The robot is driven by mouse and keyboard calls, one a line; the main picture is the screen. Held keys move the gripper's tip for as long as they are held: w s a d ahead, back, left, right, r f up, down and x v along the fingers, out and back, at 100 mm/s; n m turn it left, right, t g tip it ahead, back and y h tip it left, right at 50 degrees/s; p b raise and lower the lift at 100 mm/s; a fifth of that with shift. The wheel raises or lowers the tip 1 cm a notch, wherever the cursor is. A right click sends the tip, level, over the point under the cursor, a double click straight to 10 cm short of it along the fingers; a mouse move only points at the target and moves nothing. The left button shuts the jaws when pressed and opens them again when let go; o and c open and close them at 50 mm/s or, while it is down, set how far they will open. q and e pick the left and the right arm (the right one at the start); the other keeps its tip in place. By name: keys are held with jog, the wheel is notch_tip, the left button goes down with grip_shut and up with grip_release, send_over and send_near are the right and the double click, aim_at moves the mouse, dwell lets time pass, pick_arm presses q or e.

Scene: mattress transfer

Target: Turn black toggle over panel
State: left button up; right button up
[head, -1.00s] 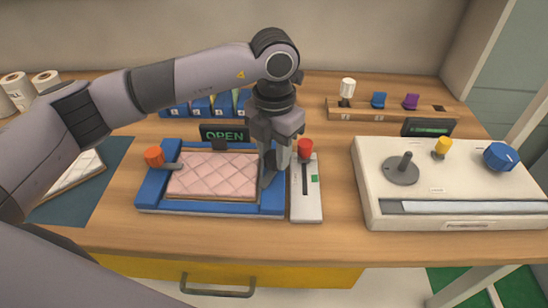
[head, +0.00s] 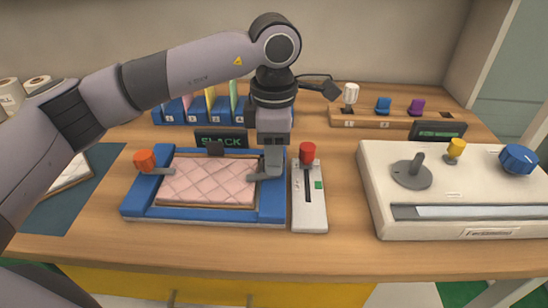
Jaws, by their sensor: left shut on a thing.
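A pink quilted panel (head: 205,184) lies in a blue frame (head: 200,216). My left gripper (head: 272,172) points down at the frame's right side. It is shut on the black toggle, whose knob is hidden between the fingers. The toggle's grey arm (head: 256,178) reaches left from the gripper over the panel's right edge. On the left side, an orange-knobbed toggle (head: 145,160) has its grey arm pointing right to the panel's left edge. A small display (head: 222,139) behind the frame reads "SLACK". My right gripper is not in view.
A grey slider box with a red knob (head: 307,152) stands close right of the frame. A white console (head: 375,180) is farther right. Behind are a blue divided rack (head: 172,116) and a wooden peg rail (head: 435,121).

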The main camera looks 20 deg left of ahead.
pick_arm(q)
jog(key=shift+r+m+b, duration=0.1)
jog(key=shift+m+b, duration=0.25)
jog(key=shift+m, duration=0.75)
jog(key=o, duration=1)
jog(key=shift+o, duration=0.2)
jog(key=shift+r, duration=3.55)
